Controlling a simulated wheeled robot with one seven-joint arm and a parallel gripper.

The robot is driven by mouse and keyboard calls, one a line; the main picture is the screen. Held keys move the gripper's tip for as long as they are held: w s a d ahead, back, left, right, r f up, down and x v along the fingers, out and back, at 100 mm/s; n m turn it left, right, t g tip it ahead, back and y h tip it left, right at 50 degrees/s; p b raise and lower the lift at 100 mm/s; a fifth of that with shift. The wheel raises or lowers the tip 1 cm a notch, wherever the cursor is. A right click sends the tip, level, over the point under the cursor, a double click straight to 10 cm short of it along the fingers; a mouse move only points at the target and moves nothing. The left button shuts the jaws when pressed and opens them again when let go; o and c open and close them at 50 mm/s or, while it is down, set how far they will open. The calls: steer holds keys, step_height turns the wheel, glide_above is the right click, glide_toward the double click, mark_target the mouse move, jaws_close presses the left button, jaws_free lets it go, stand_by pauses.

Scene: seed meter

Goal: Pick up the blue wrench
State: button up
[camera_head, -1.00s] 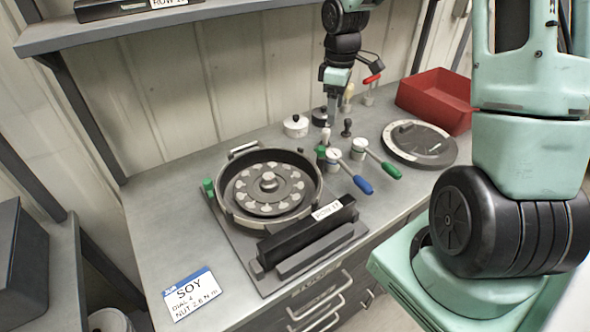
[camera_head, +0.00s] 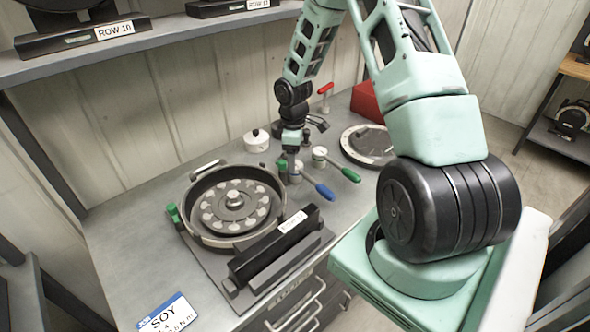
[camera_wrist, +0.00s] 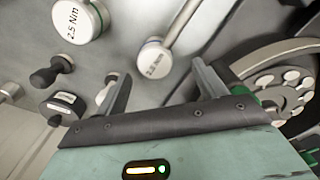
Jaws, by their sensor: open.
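The blue wrench lies on the bench, with its blue handle (camera_head: 319,187) towards the front right and a round white-faced head. In the wrist view its head (camera_wrist: 153,61) appears to be the dial marked 2.8 Nm; its shaft runs up out of the frame, and the blue handle is not shown there. My gripper (camera_wrist: 161,82) is open and empty, its two fingers on either side of that head in the picture. In the head view my gripper (camera_head: 290,160) is just above and behind the wrench head, partly covering it. I cannot tell whether they touch.
A green-handled wrench (camera_head: 345,170) lies close to the right. The seed meter housing (camera_head: 190,195) and black bar (camera_head: 270,250) stand left and in front. A white-lidded pot (camera_head: 257,140), red bin (camera_head: 367,103), red-handled tool (camera_head: 325,90) and round plate (camera_head: 368,147) are behind.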

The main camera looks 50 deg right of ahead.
steer(key=shift+d+f+p, duration=0.2)
steer(key=shift+f+p, duration=0.45)
steer(key=shift+f, duration=0.65)
steer(key=shift+d+f+p, duration=0.15)
steer(key=shift+f+p, duration=0.45)
steer(key=shift+f, duration=0.7)
steer(key=c, duration=1.4)
steer(key=shift+c, duration=0.4)
steer(key=shift+r, duration=0.15)
